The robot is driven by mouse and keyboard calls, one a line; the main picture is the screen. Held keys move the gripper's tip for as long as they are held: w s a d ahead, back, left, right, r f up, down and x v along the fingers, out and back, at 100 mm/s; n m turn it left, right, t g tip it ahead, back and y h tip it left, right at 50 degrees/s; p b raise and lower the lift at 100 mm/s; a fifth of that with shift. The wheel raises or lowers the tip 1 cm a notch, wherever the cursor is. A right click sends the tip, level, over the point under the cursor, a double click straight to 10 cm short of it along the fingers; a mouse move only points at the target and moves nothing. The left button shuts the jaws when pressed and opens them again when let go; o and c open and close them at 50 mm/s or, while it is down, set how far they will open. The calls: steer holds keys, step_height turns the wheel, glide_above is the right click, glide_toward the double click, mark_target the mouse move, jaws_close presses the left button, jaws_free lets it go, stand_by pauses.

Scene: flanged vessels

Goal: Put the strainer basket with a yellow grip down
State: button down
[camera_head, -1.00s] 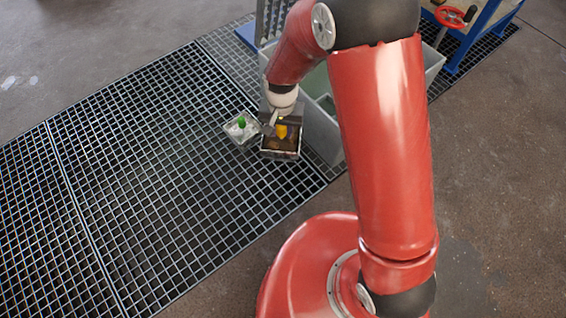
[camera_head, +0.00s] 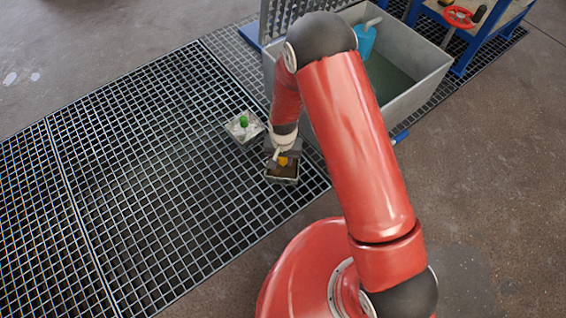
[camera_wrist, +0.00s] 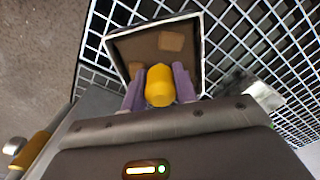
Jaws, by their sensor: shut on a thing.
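The strainer basket with a yellow grip (camera_head: 283,179) is a small square basket with brown contents, low over or on the floor grating in the head view. It also shows in the wrist view (camera_wrist: 196,52), with brown matter and a lighter brown patch inside. My gripper (camera_head: 281,157) is shut on its yellow grip (camera_wrist: 159,86), with purple fingers on both sides of it in the wrist view (camera_wrist: 160,88). I cannot tell whether the basket's underside touches the grating.
Another basket with a green grip (camera_head: 244,128) and whitish contents stands on the grating (camera_head: 150,180), just left of and behind the held one. A grey tank (camera_head: 420,85) with a blue item (camera_head: 366,42) stands behind on the right. The grating to the left is clear.

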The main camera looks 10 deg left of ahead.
steer(key=shift+f, duration=1.3)
steer(key=shift+f+b, duration=0.15)
steer(key=shift+b, duration=0.15)
steer(key=c, duration=1.1)
jaws_free()
step_height(320, 180, up, 12)
steer(key=p, duration=0.2)
steer(key=shift+p, duration=0.35)
steer(key=shift+r, duration=0.25)
